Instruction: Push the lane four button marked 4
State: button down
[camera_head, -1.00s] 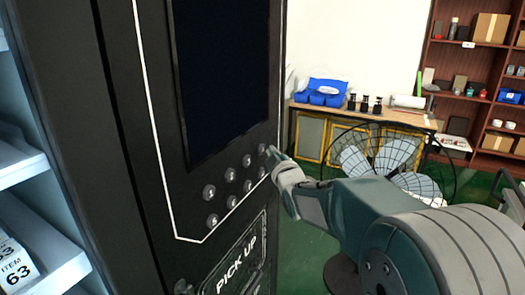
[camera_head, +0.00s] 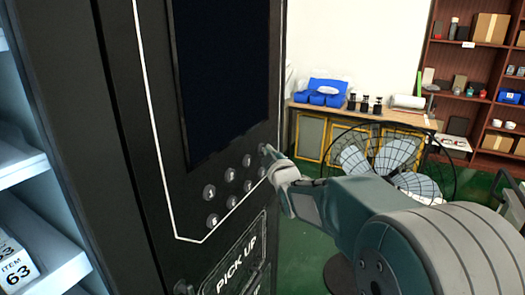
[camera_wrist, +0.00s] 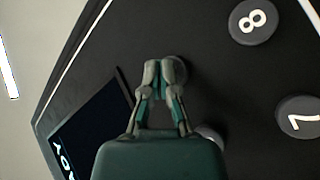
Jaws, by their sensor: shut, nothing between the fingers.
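The black vending machine carries two rows of round grey buttons. The button at the far end of the upper row, in the place of lane four (camera_head: 262,148), is partly covered by my gripper (camera_head: 268,151). In the wrist view, my gripper (camera_wrist: 158,66) is shut and empty, its fingertips over a round button (camera_wrist: 180,68) whose number is hidden. Buttons 8 (camera_wrist: 253,21) and 7 (camera_wrist: 299,122) lie to the right, clear of the fingers. Another button (camera_wrist: 209,133) is partly behind my gripper. I cannot tell whether the covered button is pressed in.
A dark screen (camera_head: 220,75) is above the buttons and a PICK UP panel (camera_head: 238,258) below. A wire-caged fan (camera_head: 395,160) stands behind my arm. A table (camera_head: 410,117) with blue bins (camera_head: 322,93) and a shelf (camera_head: 482,65) are farther back.

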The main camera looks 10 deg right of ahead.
jog(key=shift+w+a, duration=0.1)
jog(key=shift+a, duration=0.05)
dwell(0.5)
jog(key=shift+s+d, duration=0.5)
jog(key=shift+d, duration=0.2)
jog(key=shift+d, duration=0.1)
jog(key=s+d, duration=0.1)
jog(key=d, duration=0.1)
jog(key=s+d, duration=0.1)
jog(key=s, duration=0.1)
jog(key=shift+d, duration=0.4)
dwell(0.3)
